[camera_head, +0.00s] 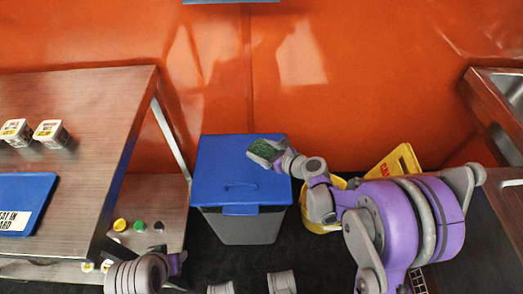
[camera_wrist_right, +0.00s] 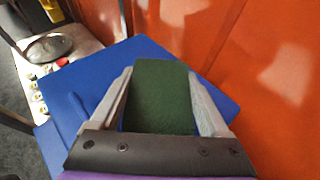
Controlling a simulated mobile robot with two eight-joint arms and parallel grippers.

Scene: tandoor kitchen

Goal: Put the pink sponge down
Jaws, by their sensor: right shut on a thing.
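A sponge with a dark green top face (camera_head: 264,151) is between the fingers of my right gripper (camera_head: 265,152). No pink shows on it in either view. The right wrist view shows its green face (camera_wrist_right: 160,95) with a finger of my right gripper (camera_wrist_right: 160,98) along each side. The gripper is shut on it. In the head view the sponge is over the right part of the blue lid (camera_head: 240,165) of a grey bin. I cannot tell how far above the lid it is. Part of my left arm shows at the lower left; its gripper is not visible.
A brown table (camera_head: 85,95) with two small tubs and a blue board (camera_head: 25,190) stands on the left. Below it a shelf holds several small items. A yellow bucket (camera_head: 318,222) and yellow sign (camera_head: 393,163) are right of the bin. An orange wall is behind.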

